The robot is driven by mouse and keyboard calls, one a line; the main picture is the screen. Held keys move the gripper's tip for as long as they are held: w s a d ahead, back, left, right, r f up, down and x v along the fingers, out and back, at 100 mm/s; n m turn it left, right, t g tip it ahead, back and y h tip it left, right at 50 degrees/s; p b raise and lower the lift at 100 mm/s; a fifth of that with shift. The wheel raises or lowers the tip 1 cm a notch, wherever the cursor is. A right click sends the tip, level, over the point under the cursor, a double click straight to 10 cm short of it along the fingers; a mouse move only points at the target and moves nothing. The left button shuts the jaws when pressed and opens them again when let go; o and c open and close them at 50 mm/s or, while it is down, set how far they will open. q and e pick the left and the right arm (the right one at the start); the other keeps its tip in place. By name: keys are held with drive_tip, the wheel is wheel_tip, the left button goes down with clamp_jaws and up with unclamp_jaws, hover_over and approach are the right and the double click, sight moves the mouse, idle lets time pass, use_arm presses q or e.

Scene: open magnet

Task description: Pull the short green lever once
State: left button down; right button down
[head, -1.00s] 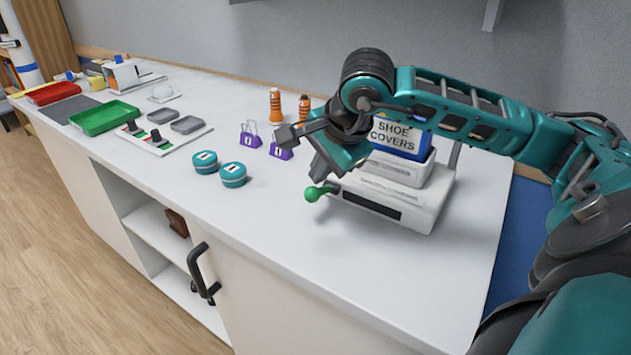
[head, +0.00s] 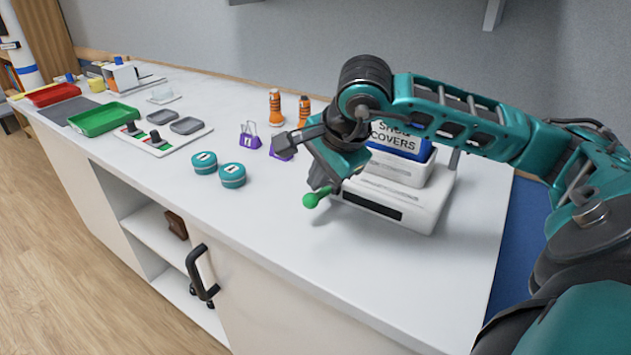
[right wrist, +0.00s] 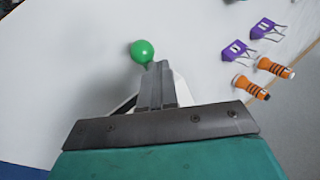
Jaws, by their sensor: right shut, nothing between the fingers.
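The short green lever (head: 311,200) has a round green knob and sticks out from the left front of the white shoe covers dispenser (head: 432,207). My right gripper (head: 322,184) is shut and empty, its fingertips just above and beside the lever near the knob. In the right wrist view the green knob (right wrist: 142,49) shows just beyond the shut fingertips (right wrist: 157,68); I cannot tell whether they touch it. The lever's stem is mostly hidden behind the fingers there. My left gripper is not in view.
Green (head: 103,118) and red (head: 52,94) trays lie further left. The counter in front of the lever is clear.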

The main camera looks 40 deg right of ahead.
sight(324, 196)
drive_tip(key=shift+s+a+f+b, duration=0.1)
drive_tip(key=shift+a+f+b, duration=0.15)
drive_tip(key=shift+f+b, duration=0.2)
drive_tip(key=shift+s+a+f+b, duration=0.1)
drive_tip(key=shift+a+f+b, duration=0.2)
drive_tip(key=shift+f, duration=0.15)
idle(0.8)
idle(0.5)
drive_tip(key=shift+w+d+r+p, duration=0.15)
drive_tip(key=shift+d+r+p, duration=0.3)
drive_tip(key=shift+r, duration=0.3)
drive_tip(key=shift+w+d+r+p, duration=0.1)
drive_tip(key=shift+d+r+p, duration=0.3)
drive_tip(key=shift+r, duration=0.4)
drive_tip(key=shift+w+d+r+p, duration=0.15)
drive_tip(key=shift+d+r+p, duration=0.3)
drive_tip(key=shift+r, duration=0.3)
drive_tip(key=shift+d+r, duration=0.1)
drive_tip(key=r, duration=0.1)
drive_tip(key=d+r+p, duration=0.2)
drive_tip(key=r, duration=0.1)
drive_tip(key=shift+w+d, duration=0.15)
drive_tip(key=shift+w, duration=0.2)
